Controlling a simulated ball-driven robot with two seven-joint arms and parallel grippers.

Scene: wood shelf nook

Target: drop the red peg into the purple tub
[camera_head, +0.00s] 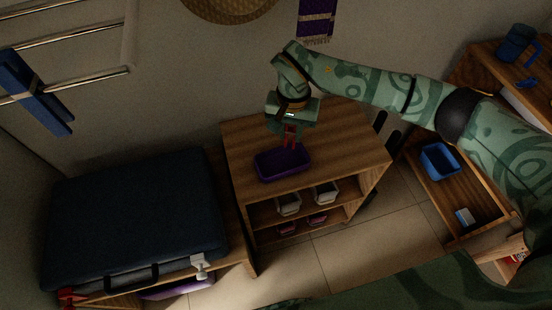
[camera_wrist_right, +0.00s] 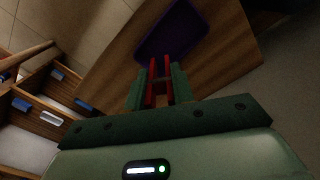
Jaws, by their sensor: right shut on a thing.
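The purple tub (camera_head: 284,167) stands upright on the wooden shelf top, near its front left; in the right wrist view the tub (camera_wrist_right: 172,36) lies beyond the fingertips. My right gripper (camera_head: 290,137) is shut on the red peg (camera_head: 291,132), pointing down close over the tub's far rim. In the wrist view narrow red strips show between the green fingers of the gripper (camera_wrist_right: 160,78); how much of this is peg is hard to tell. Whether the peg's lower end is inside the rim is unclear. My left gripper is not in view.
The wooden shelf top (camera_head: 345,150) is otherwise clear. Small bins (camera_head: 326,193) sit on its lower shelves. A dark suitcase (camera_head: 135,215) lies at left. A blue bin (camera_head: 440,160) stands in the low shelf at right.

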